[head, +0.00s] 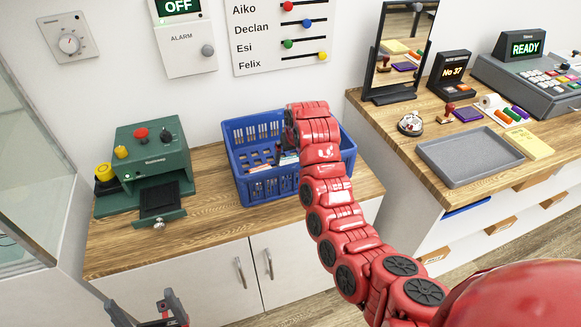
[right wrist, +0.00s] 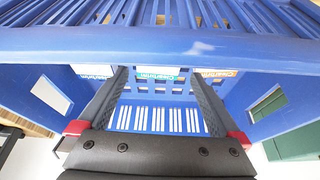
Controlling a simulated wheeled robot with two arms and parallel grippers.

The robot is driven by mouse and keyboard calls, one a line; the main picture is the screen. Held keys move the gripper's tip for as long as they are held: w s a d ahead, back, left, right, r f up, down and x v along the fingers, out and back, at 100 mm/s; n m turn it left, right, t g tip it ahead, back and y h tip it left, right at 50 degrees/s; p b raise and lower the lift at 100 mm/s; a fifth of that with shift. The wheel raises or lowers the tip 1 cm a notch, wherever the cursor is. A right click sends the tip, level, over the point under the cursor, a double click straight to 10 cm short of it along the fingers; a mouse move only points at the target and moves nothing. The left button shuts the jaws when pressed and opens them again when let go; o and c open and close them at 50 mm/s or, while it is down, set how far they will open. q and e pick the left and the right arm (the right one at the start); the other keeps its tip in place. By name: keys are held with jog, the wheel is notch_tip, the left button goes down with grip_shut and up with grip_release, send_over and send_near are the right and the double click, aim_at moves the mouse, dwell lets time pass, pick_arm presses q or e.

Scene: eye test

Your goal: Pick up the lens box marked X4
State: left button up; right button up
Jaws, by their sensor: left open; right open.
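Lens boxes stand in a blue basket (head: 247,187) on the wooden counter. In the right wrist view three box tops with "Clearbrite" print show beyond the basket's near rim: a left box (right wrist: 94,71), a middle box (right wrist: 157,73) and a right box (right wrist: 217,73). No X4 mark is readable. My right gripper (right wrist: 159,78) is open inside the basket, its fingertips on either side of the middle box's label; I cannot tell whether they touch it. In the head view my red arm hides most of it. My left gripper (head: 147,310) is open and empty, low at the picture's bottom left.
A green machine (head: 150,148) with an open drawer stands left of the basket. On the right counter are a grey tray (head: 470,158), a mirror (head: 398,45), stamps and a cash register (head: 540,80). The counter between machine and basket is clear.

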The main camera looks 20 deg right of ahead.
aim_at(291, 162)
jog(key=shift+p+x, duration=0.75)
jog(key=shift+x, duration=1.75)
jog(key=shift+w+d+f, duration=0.1)
jog(key=shift+w+f, duration=0.15)
jog(key=shift+f, duration=0.25)
jog(key=c, duration=1.1)
